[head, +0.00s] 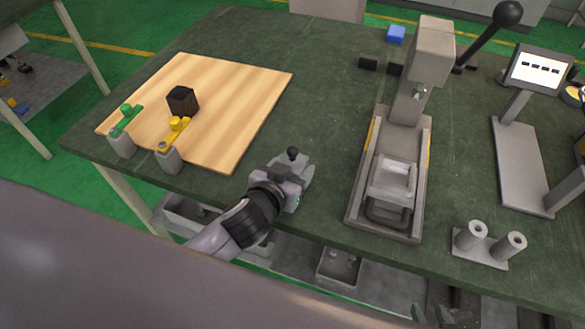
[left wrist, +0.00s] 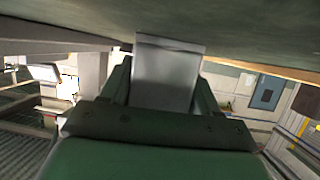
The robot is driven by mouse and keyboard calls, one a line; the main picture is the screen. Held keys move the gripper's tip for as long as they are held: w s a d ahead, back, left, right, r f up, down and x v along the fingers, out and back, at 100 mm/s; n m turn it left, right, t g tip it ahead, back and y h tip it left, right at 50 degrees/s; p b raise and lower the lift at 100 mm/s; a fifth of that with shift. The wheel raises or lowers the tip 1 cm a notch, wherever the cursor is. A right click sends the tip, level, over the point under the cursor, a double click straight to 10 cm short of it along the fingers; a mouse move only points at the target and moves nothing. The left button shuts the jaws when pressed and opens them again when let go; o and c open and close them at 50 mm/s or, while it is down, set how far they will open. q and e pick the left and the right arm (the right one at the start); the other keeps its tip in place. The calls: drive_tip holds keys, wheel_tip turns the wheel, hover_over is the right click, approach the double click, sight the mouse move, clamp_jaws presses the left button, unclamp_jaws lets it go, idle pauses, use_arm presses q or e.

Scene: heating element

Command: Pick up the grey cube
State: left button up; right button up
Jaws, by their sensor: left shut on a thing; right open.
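My left gripper (head: 292,175) is at the front edge of the green table, with its arm coming in from the lower left. In the left wrist view, its two dark green fingers (left wrist: 165,95) are shut on a grey cube (left wrist: 168,72), whose plain face shows between them. The table surface lies close by at the top of that view. In the head view the cube is mostly hidden by the gripper, and I cannot tell whether it touches the table. What looks like my right gripper (head: 432,314) shows only as two spread green tips at the bottom edge, open and empty.
A lever press (head: 400,165) stands right of my left gripper. Two grey cylinders (head: 490,242) stand at front right. A blue block (head: 396,34) lies behind.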

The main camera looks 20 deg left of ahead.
use_arm(q)
wheel_tip(320, 180, up, 20)
drive_tip(key=p, duration=0.3)
drive_tip(key=s+a+f, duration=0.3)
drive_tip(key=f, duration=0.2)
drive_tip(key=s+a+f+n+y, duration=0.1)
drive_tip(key=s+a+f, duration=0.2)
drive_tip(key=f, duration=0.3)
drive_tip(key=shift+s+a+f, duration=0.25)
drive_tip(key=shift+s+a, duration=0.05)
drive_tip(key=shift+a, duration=0.5)
